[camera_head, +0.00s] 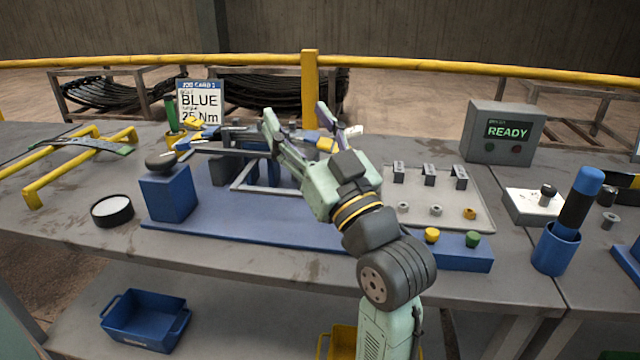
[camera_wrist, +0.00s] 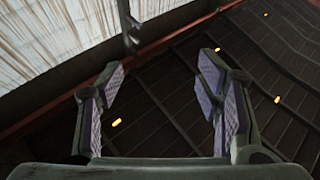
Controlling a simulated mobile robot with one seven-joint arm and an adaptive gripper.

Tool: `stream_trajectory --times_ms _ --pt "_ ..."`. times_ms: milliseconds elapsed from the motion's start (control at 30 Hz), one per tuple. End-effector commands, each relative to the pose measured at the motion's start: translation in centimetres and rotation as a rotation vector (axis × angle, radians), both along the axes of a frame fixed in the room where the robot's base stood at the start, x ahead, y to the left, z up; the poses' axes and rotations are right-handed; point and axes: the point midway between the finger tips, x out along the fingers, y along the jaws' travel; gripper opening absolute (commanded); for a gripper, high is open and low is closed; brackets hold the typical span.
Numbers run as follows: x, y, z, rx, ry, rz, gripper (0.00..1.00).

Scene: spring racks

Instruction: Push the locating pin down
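No part is labelled as the locating pin, and I cannot tell for sure which it is. A black round knob (camera_head: 160,162) sits on top of a blue block (camera_head: 168,197) at the left end of the blue fixture plate (camera_head: 225,229). Another small black-knobbed pin (camera_head: 547,194) stands on a white-topped block at the right. My gripper (camera_head: 296,118) is raised above the middle of the fixture, its fingers pointing up and apart. In the wrist view my gripper (camera_wrist: 160,82) is open and empty, facing the dark roof and a pale wall.
Clamps with blue and yellow handles are behind my gripper. A grey panel (camera_head: 482,212) with small parts and yellow and green buttons are at the right. A blue cup (camera_head: 556,250) holds a dark tool. A round black-rimmed dish (camera_head: 112,210) and yellow rails (camera_head: 60,177) are at the left.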

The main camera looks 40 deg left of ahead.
Motion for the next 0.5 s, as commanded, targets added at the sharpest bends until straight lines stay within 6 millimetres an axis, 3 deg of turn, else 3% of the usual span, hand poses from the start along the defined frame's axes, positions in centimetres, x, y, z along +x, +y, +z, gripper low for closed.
stream_trajectory --times_ms 33,100,200,367,500 --pt "2.2 -1.7 -2.9 -0.085 0.058 -0.010 0.54" --pt "3.7 -3.6 -6.2 -0.194 0.121 0.002 0.51" --pt "4.6 -6.1 -10.0 -0.312 0.185 0.025 0.51" --pt "4.7 -8.4 -13.0 -0.411 0.231 0.054 0.51" --pt "4.8 -8.0 -13.5 -0.431 0.238 0.065 0.51"
